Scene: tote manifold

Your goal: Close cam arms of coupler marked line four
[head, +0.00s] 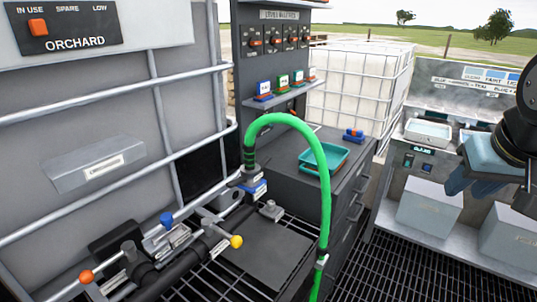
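A green hose (326,190) arches up from the grating and bends down to a dark coupler (249,158) at its left end. The coupler sits above a pipe fitting with a blue tag (256,188). The tag's marking is too small to read, so I cannot tell if it says line four. I cannot make out the cam arms or whether they are open. The dark manifold pipe (195,252) runs below, at the lower left. Black links of my arm show at the right edge. I cannot identify my gripper's fingers in this view.
Valve handles with orange (86,276), blue (166,219) and yellow (236,241) knobs stand along the manifold. A caged tote (110,110) fills the left. A teal tray (323,158) lies on a grey drawer cabinet. A bench (440,235) stands at right. Open grating (400,270) lies between.

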